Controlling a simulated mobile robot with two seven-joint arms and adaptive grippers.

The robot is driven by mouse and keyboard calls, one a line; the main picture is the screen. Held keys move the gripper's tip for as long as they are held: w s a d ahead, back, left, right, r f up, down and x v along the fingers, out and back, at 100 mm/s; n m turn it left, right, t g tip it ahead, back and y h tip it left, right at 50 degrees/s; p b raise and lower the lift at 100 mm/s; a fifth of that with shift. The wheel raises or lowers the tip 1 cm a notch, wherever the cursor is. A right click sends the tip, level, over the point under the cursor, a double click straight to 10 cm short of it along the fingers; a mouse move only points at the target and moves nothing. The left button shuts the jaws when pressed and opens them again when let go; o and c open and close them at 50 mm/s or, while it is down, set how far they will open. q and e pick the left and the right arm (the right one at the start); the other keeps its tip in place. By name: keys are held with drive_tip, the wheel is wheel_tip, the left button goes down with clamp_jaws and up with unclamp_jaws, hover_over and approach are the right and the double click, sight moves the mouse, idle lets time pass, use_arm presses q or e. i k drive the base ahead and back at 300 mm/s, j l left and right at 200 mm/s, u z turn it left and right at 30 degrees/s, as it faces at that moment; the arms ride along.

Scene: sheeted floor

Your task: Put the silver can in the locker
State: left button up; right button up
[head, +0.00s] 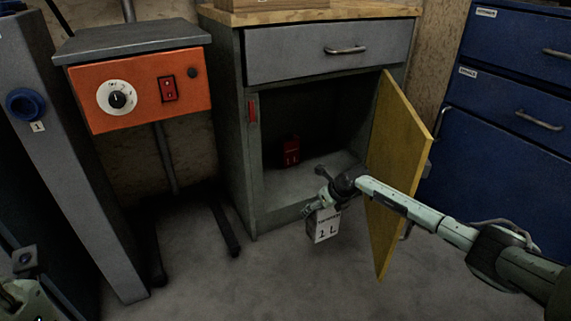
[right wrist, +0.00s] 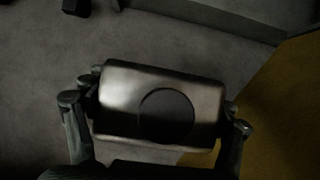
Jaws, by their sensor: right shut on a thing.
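The silver can (head: 324,227) is marked 1 L and hangs in my right gripper (head: 333,197), in front of the locker's opening. In the right wrist view the can (right wrist: 125,90) sits between both fingers of my right gripper (right wrist: 158,112), which is shut on it. The locker (head: 240,140) is a grey cabinet with its yellow door (head: 395,170) swung open to the right. My right forearm passes in front of the door. At the lower left edge a small part of my left arm shows, but its gripper fingers cannot be made out.
A red can (head: 291,151) stands inside the locker towards the back; the locker floor (head: 300,185) in front of it is clear. An orange control box (head: 140,90) on a stand is to the left. Blue drawers (head: 500,150) stand to the right.

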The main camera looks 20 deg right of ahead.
sight(280, 190)
drive_tip(key=i, duration=1.2)
